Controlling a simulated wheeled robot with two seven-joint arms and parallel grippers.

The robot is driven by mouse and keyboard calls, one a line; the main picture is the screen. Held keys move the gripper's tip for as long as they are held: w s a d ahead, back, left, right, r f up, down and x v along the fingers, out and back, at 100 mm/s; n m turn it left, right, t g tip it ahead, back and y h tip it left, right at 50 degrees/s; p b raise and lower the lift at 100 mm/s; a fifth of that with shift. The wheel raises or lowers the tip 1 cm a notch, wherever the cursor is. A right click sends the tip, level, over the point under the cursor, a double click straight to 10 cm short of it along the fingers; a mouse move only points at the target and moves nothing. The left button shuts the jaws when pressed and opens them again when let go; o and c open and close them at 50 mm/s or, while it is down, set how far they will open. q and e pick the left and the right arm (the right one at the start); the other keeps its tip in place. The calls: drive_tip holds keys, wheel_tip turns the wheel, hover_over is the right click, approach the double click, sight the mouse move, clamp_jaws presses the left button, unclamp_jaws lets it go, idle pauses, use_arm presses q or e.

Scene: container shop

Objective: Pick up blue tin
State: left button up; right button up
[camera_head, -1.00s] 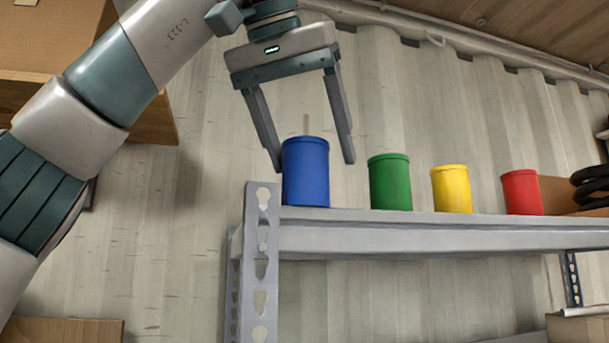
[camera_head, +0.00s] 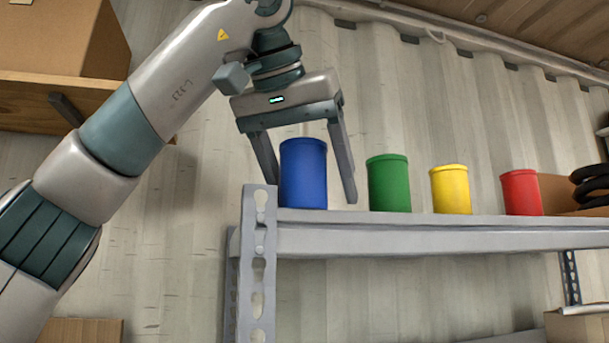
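The blue tin (camera_head: 303,174) stands upright on the left end of the grey metal shelf (camera_head: 430,238). My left gripper (camera_head: 312,188) points down over it with its fingers spread. One finger is at the tin's left, its tip hidden behind the tin or post. The other finger is at its right, with a visible gap between it and the tin. The gripper's palm is above the tin's top. My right gripper is not in view.
A green tin (camera_head: 389,184), a yellow tin (camera_head: 451,189) and a red tin (camera_head: 521,192) stand to the right on the same shelf. A perforated post (camera_head: 258,265) rises at the shelf's left end. Cardboard boxes (camera_head: 70,38) sit at upper left.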

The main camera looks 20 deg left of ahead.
sight(311, 156)
use_arm(q)
drive_tip(key=shift+s+a, duration=0.1)
drive_tip(key=c, duration=1.3)
drive_tip(key=shift+c, duration=0.3)
drive_tip(key=shift+r, duration=0.2)
drive_tip(key=shift+r, duration=0.75)
wheel_tip(311, 156, up, 2)
drive_tip(key=shift+r, duration=0.1)
drive_tip(key=s+d+r, duration=0.7)
drive_tip(key=d, duration=0.2)
drive_tip(key=shift+d, duration=0.1)
